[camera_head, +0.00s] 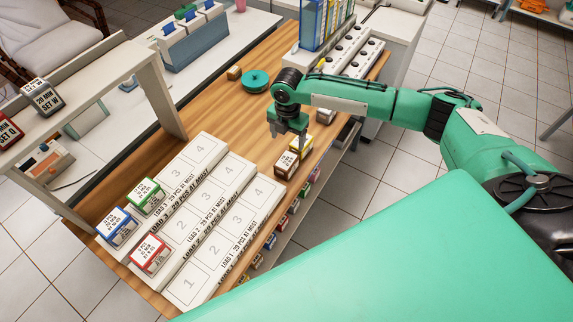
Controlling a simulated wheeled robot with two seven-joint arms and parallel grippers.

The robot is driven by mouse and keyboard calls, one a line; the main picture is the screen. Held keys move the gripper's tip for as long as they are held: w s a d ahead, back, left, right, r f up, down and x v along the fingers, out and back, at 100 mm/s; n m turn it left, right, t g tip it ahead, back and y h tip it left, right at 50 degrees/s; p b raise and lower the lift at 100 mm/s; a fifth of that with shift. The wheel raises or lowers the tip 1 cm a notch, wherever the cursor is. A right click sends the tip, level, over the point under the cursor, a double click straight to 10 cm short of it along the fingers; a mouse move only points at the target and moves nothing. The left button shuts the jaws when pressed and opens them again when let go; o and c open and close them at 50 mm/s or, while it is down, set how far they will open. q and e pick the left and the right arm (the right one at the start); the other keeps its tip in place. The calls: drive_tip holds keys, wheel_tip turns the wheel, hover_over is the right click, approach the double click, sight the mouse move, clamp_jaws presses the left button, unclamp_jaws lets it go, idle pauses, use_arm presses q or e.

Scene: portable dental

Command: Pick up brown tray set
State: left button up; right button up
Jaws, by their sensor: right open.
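A brown tray set (286,166), a small box with a pale label, sits on the wooden table at the right side of the numbered white boards. My right gripper (288,136) points down above and slightly behind the brown tray set, with open, empty fingers. It looks apart from the brown tray set, though the exact height is hard to tell. My left gripper is out of view.
White numbered boards (232,215) carry green (145,195), blue (117,226) and red (150,252) boxes at the front left. A teal round object (255,81) lies behind. A white rack (350,50) stands at the back. Small boxes line a shelf below the table's right edge.

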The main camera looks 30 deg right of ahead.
sight(286, 160)
wheel_tip(286, 160, down, 8)
drive_tip(key=shift+r+p, duration=0.1)
drive_tip(key=shift+p, duration=0.85)
drive_tip(key=shift+s+a+f+p, duration=0.2)
drive_tip(key=shift+f+p, duration=0.25)
drive_tip(key=shift+p, duration=0.05)
drive_tip(key=f, duration=0.1)
drive_tip(key=f+p, duration=0.1)
drive_tip(key=f, duration=0.1)
drive_tip(key=shift+s+a+f, duration=0.15)
drive_tip(key=shift+a+f, duration=0.05)
drive_tip(key=shift+f+p, duration=0.3)
drive_tip(key=shift+f, duration=0.25)
drive_tip(key=c, duration=1.2)
drive_tip(key=shift+r, duration=0.2)
